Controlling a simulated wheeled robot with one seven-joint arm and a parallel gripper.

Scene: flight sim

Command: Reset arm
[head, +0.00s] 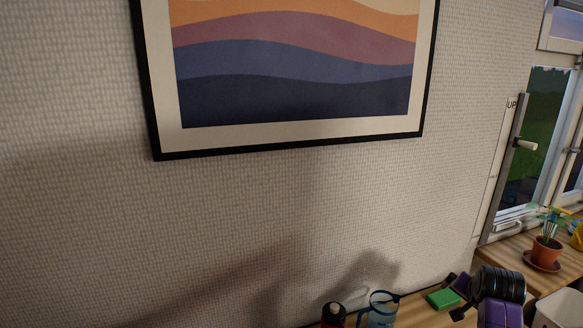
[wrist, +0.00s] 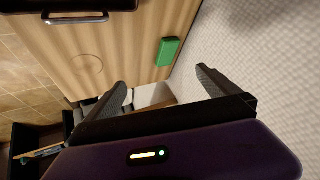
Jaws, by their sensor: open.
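My gripper (wrist: 160,77) shows in the wrist view with its two dark fingers spread apart and nothing between them. A wooden surface with a green block (wrist: 168,51) lies beyond the fingers, close to the textured wall (wrist: 270,50). In the head view, black and purple parts of my arm show at the bottom right, above the wooden counter (head: 518,258). The fingers cannot be made out clearly there. The green block (head: 442,298) lies on the counter just left of my arm.
A bottle (head: 333,315) and a blue-rimmed clear container (head: 381,308) stand near the wall. A potted plant (head: 546,250) stands right of my arm near the window. A framed picture (head: 290,139) hangs above. A dark-handled drawer or appliance (wrist: 75,18) shows in the wrist view.

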